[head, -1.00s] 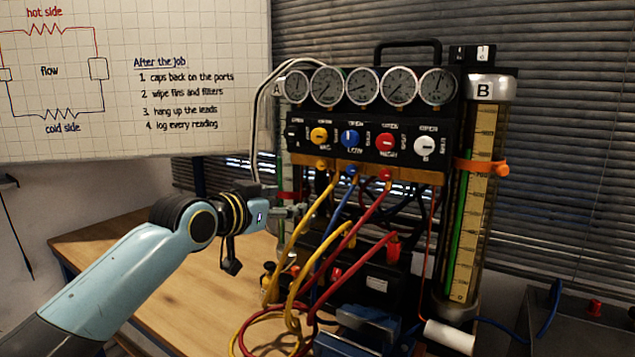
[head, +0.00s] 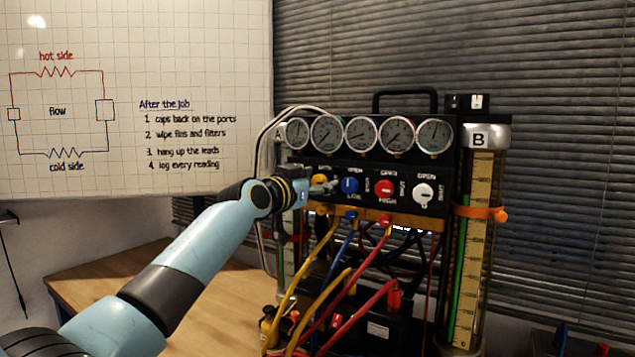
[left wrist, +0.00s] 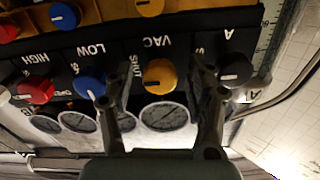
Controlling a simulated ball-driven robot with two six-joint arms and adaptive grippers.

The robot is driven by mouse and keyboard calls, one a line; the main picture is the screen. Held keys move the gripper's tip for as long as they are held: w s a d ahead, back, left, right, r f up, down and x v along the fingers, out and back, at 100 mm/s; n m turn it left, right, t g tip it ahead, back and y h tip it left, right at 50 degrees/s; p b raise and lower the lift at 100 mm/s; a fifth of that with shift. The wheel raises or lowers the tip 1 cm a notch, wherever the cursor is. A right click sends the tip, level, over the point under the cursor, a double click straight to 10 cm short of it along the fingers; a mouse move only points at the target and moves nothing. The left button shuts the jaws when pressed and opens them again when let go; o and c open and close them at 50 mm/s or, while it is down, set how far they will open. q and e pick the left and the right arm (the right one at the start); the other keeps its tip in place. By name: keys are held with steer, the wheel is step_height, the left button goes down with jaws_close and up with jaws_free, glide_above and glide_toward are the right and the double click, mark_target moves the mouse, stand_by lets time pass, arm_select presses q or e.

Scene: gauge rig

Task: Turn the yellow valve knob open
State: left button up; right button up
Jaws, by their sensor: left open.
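The yellow valve knob (head: 319,179) is the leftmost coloured knob on the black valve panel, partly hidden by my left gripper in the head view. My left gripper (head: 326,187) is at the panel's left part, just in front of this knob. In the left wrist view, turned upside down, the yellow knob (left wrist: 160,76) shows between the two open fingers, beside the VAC label. One finger is on each side of it; I cannot tell if they touch it. The knob's small dark mark is too unclear to read its setting. My right gripper is not in view.
A blue knob (head: 348,186), a red knob (head: 384,188) and a white knob (head: 423,192) sit to the right. Several gauges (head: 361,134) line the top. Yellow, blue and red hoses (head: 350,287) hang below. A tall glass cylinder (head: 470,250) stands at the right.

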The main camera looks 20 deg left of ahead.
arm_select(q)
steer(key=shift+w, duration=0.1)
jaws_close()
stand_by(0.3)
steer(key=shift+n, duration=0.4)
steer(key=n+p, duration=0.1)
steer(key=n, duration=0.3)
steer(key=n+p, duration=0.2)
steer(key=n, duration=0.2)
steer(key=n+p, duration=0.1)
steer(key=n, duration=0.4)
steer(key=shift+a+p, duration=0.1)
steer(key=shift+p, duration=0.3)
steer(key=shift+f+n+p, duration=0.1)
steer(key=shift+n+p, duration=0.6)
steer(key=shift+n, duration=1.3)
